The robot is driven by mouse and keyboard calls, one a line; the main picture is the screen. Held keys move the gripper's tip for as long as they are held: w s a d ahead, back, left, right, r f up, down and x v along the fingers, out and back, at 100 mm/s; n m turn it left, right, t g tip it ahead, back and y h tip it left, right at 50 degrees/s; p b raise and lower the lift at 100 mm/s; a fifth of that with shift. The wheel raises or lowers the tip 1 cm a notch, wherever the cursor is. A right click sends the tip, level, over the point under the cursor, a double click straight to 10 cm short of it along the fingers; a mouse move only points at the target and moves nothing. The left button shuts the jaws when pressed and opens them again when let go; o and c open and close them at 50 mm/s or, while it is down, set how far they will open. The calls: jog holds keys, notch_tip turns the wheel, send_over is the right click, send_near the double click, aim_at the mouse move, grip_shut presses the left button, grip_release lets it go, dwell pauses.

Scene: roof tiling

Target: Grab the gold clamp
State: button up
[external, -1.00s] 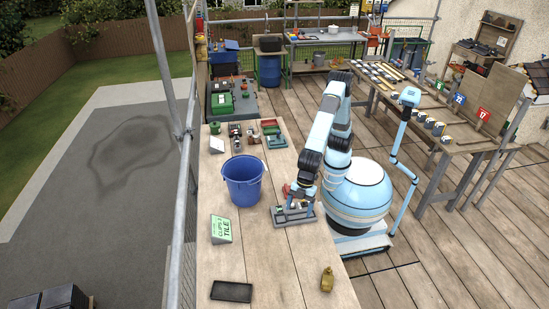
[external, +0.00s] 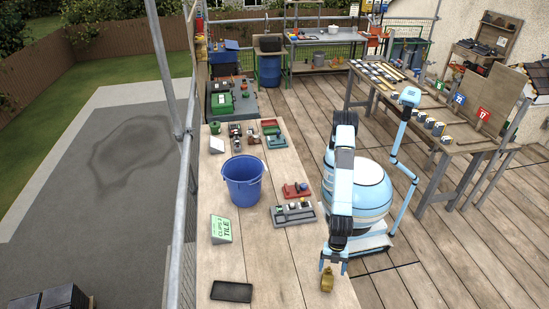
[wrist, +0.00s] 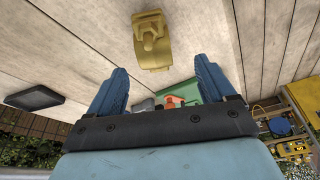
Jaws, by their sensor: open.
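The gold clamp (external: 327,279) stands on the wooden bench near its front right edge in the external view. In the wrist view the gold clamp (wrist: 151,41) lies ahead of the fingers, centred between them. My gripper (external: 334,266) points down just above and behind the clamp, with its fingers close to the clamp's top. In the wrist view my gripper (wrist: 157,78) has its two blue fingers spread wide with nothing between them. Whether a finger touches the clamp cannot be told.
A black tray (external: 231,291) lies left of the clamp. A green sign (external: 221,229), a blue bucket (external: 243,181), a grey parts tray (external: 293,213) and a red block (external: 296,190) stand farther back. The bench between clamp and black tray is clear.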

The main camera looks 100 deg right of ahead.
aim_at(328, 276)
jog(key=shift+w+x, duration=0.15)
jog(key=shift+x, duration=1.8)
jog(key=shift+w+x, duration=0.2)
jog(key=shift+x, duration=1.75)
jog(key=shift+d, duration=0.1)
jog(key=shift+c, duration=0.4)
jog(key=c, duration=1.4)
